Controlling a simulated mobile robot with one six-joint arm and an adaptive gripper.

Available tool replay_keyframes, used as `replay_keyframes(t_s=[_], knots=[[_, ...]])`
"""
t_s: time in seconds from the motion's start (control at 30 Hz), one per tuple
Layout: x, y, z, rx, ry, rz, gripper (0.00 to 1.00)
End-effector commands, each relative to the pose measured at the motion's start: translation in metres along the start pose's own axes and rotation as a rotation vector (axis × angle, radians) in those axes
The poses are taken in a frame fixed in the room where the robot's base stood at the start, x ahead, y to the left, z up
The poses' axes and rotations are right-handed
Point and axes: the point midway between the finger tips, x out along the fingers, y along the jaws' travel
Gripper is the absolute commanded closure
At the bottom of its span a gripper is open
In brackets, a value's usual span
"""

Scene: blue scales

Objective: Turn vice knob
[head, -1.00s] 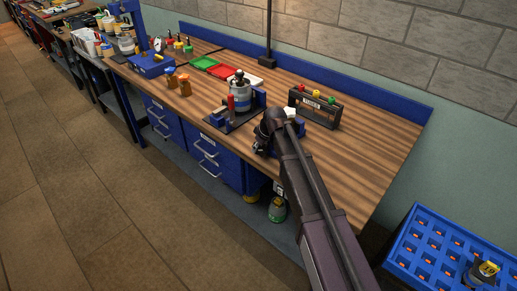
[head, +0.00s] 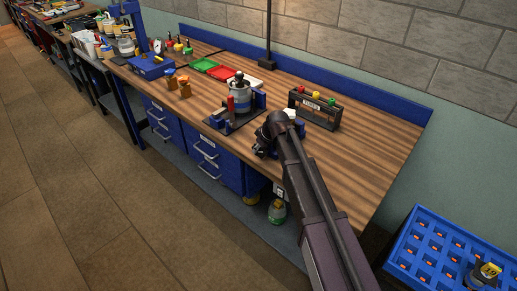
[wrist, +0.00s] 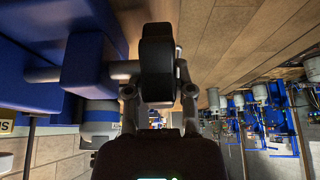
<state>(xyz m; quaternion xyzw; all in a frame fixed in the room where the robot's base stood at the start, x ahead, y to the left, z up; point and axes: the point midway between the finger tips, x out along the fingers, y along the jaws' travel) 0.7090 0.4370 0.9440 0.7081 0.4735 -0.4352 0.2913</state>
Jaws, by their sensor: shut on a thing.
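In the wrist view a black knob (wrist: 157,60) sits at the centre, on a grey shaft that runs left into a blue vice (wrist: 88,66). My gripper (wrist: 158,88) is shut on the knob, with one finger on each side of it. In the head view my gripper (head: 264,150) is small and dark at the front edge of the workbench. There my arm hides most of the vice, and the knob cannot be made out.
On the workbench (head: 365,145), a dark plate with blue blocks and a metal cylinder (head: 240,102) stands left of my arm. A black rack (head: 315,108) with coloured knobs stands behind. Drawers (head: 205,155) lie below. A blue crate (head: 432,250) is at lower right.

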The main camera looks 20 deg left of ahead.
Motion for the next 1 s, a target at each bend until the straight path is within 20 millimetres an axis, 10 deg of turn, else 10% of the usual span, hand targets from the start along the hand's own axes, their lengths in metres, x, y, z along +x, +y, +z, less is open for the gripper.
replay_keyframes(t_s=[0.03,0.07,0.1,1.0], knots=[[0.000,0.000,0.000,0.000,0.000,-0.001,1.00],[0.000,0.000,0.000,0.000,0.000,-0.001,0.66],[0.000,0.000,0.000,0.000,0.000,-0.001,0.54],[-0.020,0.000,-0.003,0.001,-0.077,0.000,0.54]])
